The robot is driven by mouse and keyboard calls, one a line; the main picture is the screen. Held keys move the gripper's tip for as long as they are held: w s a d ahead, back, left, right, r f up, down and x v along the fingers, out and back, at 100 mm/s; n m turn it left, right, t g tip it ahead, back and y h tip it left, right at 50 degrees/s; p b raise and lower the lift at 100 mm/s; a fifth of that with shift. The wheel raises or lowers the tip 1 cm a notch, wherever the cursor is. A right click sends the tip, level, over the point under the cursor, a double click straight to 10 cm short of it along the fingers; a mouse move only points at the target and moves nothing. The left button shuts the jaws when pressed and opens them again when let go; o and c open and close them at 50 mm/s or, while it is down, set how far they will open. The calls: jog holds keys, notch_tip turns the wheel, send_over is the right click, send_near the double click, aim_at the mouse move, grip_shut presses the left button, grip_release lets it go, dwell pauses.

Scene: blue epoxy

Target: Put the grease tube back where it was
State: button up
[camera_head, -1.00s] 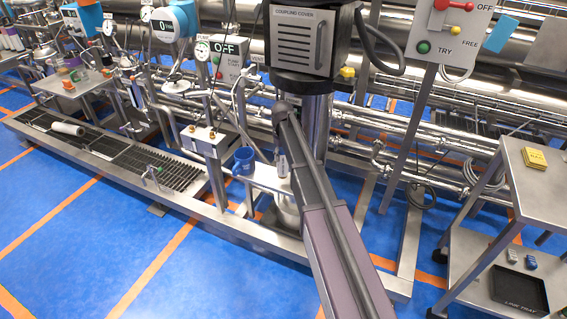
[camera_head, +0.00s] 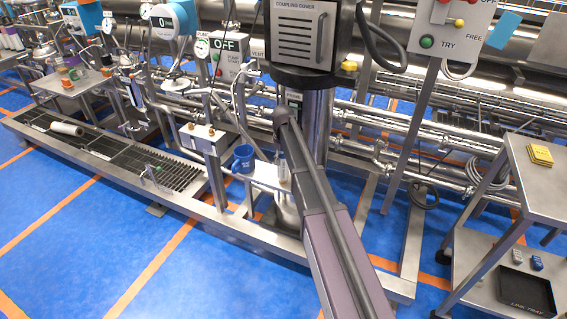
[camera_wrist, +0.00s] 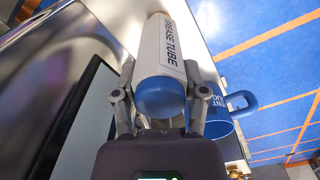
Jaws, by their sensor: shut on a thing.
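The grease tube (camera_wrist: 163,45) is white with dark lettering and a blue cap, which faces the wrist camera. My gripper (camera_wrist: 160,82) is shut on it, one finger on each side near the cap. The tube's far end is against a pale ledge in that view, and I cannot tell whether it touches. In the head view a small white piece of the tube (camera_head: 284,171) shows left of my arm, just above the ledge (camera_head: 262,177). My arm hides most of the gripper there.
A blue mug (camera_head: 243,158) stands on the ledge left of the tube; in the wrist view the mug (camera_wrist: 217,124) is close beside my right finger. A dark-framed panel (camera_wrist: 75,115) is on the left there. A steel cart (camera_head: 535,188) stands at the right.

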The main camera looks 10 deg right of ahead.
jog(key=shift+f, duration=0.25)
jog(key=o, duration=1.2)
jog(key=shift+c, duration=0.2)
jog(key=shift+r, duration=0.15)
notch_tip(320, 180, up, 12)
jog(key=p, duration=1.2)
jog(key=shift+r, duration=0.1)
jog(key=s+m, duration=0.4)
jog(key=s, duration=2.5)
jog(key=shift+m, duration=0.4)
